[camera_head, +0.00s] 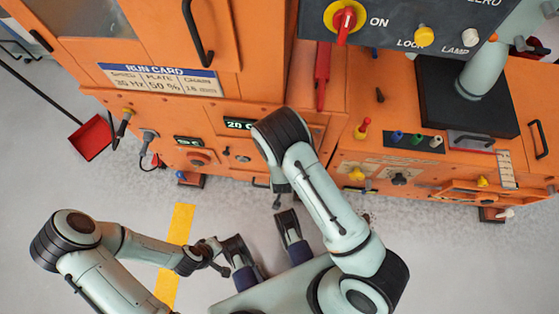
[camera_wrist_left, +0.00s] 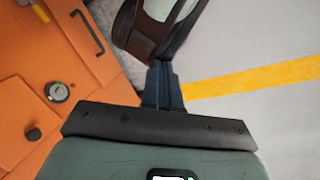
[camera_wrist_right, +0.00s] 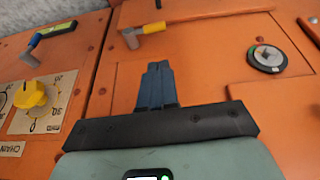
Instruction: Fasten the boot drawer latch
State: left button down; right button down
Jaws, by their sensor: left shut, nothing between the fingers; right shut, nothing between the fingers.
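What looks like the same disc shows in the left wrist view (camera_wrist_left: 57,91), near a black handle (camera_wrist_left: 87,33). My right gripper (camera_wrist_right: 157,80) is shut and empty, in front of the orange face, left of the disc in that view; contact cannot be told. In the head view my right arm covers this area. My left gripper (camera_wrist_left: 161,80) is shut and empty over the floor, away from the machine.
A yellow dial knob (camera_wrist_right: 30,95) and two protruding levers, one yellow-tipped (camera_wrist_right: 154,28), stand near my right gripper. My right arm's elbow (camera_head: 283,132) is close to the machine front. The floor around the yellow stripe (camera_head: 180,225) is clear.

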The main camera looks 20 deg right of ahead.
pick_arm(q)
jog(key=shift+s, duration=0.1)
pick_arm(e)
jog(key=shift+s, duration=0.15)
